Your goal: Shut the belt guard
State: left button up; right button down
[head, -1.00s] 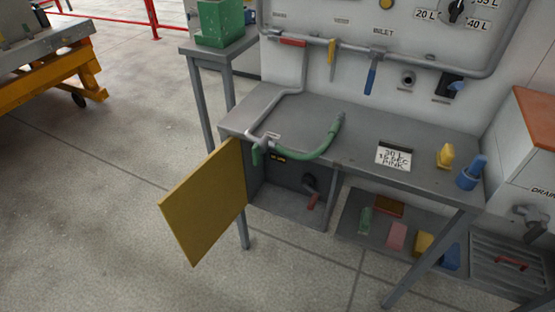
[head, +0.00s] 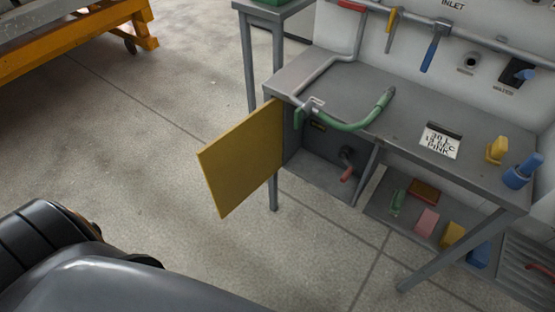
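The belt guard (head: 243,158) is a flat yellow door panel, seen in the head view left of centre. It stands swung open, out to the left from the left edge of a grey compartment (head: 325,178) under the bench. A dark, rounded part of my own arm fills the lower left corner, apart from the panel in the picture. Neither of my grippers shows, so their state is hidden.
The grey bench (head: 340,85) carries a green hose (head: 350,125), a lettered card (head: 440,142), and yellow and blue fittings at its right. A lower shelf (head: 378,205) holds several coloured blocks. An orange-framed table (head: 80,40) stands upper left. The floor before the panel is clear.

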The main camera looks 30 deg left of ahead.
aim_at(234, 165)
jog(key=j+z, duration=0.75)
jog(key=j, duration=0.25)
jog(key=j+z, duration=0.4)
jog(key=k+j, duration=0.1)
jog(key=j, duration=0.35)
jog(key=k+j, duration=0.1)
jog(key=j, duration=0.35)
jog(key=k+j+z, duration=0.1)
jog(key=j, duration=0.35)
jog(key=k+j, duration=0.15)
jog(key=j, duration=0.3)
jog(key=k+j, duration=0.1)
jog(key=j, duration=0.35)
jog(key=z, duration=0.05)
